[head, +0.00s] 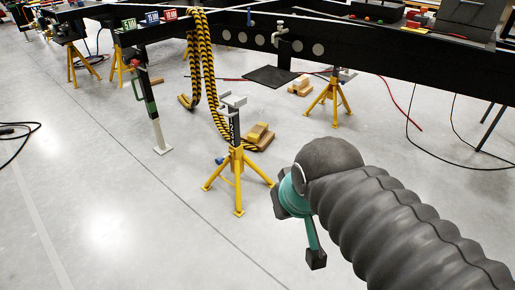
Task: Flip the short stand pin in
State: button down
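A short yellow tripod stand (237,172) stands on the floor at the middle of the head view, its dark post topped by a grey head (233,101). A small blue part (220,160) shows at the left of its collar; it may be the stand pin, but it is too small to tell its position. My gripper (315,258) is at the lower right of the stand, apart from it in the picture. It has teal parts and a dark fingertip. The dark arm sleeve hides much of it, so I cannot tell its opening.
A black chassis beam (350,45) runs across the top. A yellow-black striped strap (203,60) hangs from it behind the stand. Wooden blocks (259,135) lie just behind the stand. A leg with a green handle (150,105) stands left. The floor in front is clear.

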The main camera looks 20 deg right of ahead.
aim_at(219, 161)
jog(key=z, duration=0.4)
jog(key=i, duration=1.15)
jog(key=u, duration=0.35)
